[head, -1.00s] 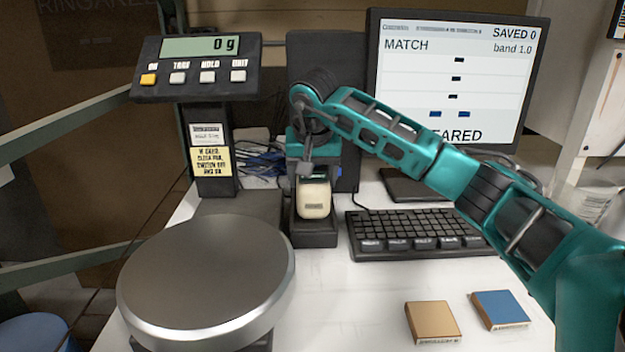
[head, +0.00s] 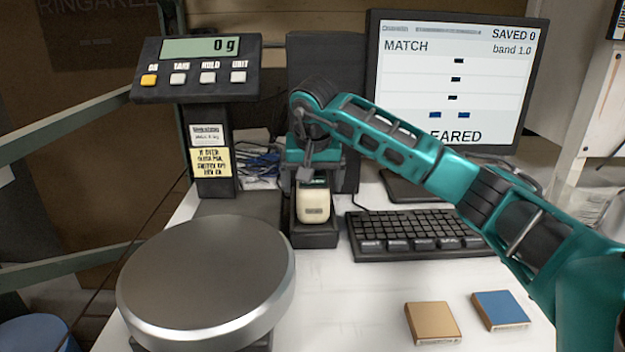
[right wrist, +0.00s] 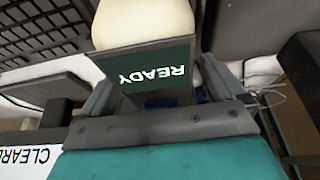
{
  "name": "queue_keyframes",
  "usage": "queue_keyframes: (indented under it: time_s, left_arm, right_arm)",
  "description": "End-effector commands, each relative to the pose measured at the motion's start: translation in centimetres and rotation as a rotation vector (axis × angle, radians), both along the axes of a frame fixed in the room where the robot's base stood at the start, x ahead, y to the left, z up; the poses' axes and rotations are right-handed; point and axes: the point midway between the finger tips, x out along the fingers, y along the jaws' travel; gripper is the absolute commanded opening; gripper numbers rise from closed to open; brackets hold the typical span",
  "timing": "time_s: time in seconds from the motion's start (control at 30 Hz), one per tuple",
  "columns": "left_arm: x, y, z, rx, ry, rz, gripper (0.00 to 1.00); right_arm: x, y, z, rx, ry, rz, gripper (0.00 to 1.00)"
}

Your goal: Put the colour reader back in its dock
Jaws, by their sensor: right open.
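The cream colour reader (head: 313,204) stands upright in its small black dock (head: 315,238), between the scale and the keyboard. My right gripper (head: 311,170) is at the reader's top, with its jaws open and a finger on either side. In the right wrist view the reader's dark screen (right wrist: 160,76) reads READY and lies between the spread fingers of the gripper (right wrist: 158,88). Its cream body (right wrist: 143,22) extends beyond the screen. The reader's back and the inside of the dock are hidden. My left gripper is not in view.
A round scale pan (head: 205,280) stands at left front, its display (head: 198,47) reading 0 g. A keyboard (head: 420,235) and monitor (head: 450,80) are to the right. Tan (head: 432,321) and blue (head: 500,309) blocks lie at right front. The bench between pan and blocks is clear.

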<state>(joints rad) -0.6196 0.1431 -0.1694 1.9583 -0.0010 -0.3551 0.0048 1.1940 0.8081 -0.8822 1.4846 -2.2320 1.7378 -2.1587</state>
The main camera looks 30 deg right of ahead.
Motion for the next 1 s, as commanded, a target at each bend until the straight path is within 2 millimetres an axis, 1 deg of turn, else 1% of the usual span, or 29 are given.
queue_keyframes:
  time_s: [0.17, 0.4, 0.5, 0.6, 0.7, 0.8, 1.0]
  left_arm:
    - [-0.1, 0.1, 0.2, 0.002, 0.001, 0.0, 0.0]
    - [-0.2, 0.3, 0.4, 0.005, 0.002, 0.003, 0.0]
    - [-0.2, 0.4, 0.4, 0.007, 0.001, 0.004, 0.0]
    - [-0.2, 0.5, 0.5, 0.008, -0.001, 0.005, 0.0]
    - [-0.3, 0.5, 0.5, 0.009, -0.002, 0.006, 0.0]
    - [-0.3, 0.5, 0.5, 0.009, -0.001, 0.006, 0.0]
    - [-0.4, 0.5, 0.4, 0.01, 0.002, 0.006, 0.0]
  right_arm:
    - [-0.4, 0.3, 1.8, 0.0, -0.004, 0.002, 0.96]
    - [-2.1, 1.3, 6.6, -0.001, -0.006, 0.002, 0.96]
    - [-2.7, 1.7, 8.4, -0.001, -0.004, 0.001, 0.96]
    - [-3.3, 2.1, 9.9, -0.001, -0.004, 0.002, 0.96]
    - [-3.6, 2.3, 10.8, 0.0, -0.001, 0.0, 0.96]
    - [-3.8, 2.4, 11.3, 0.001, -0.002, -0.001, 0.96]
    - [-3.9, 2.4, 11.4, 0.0, 0.0, -0.001, 0.96]
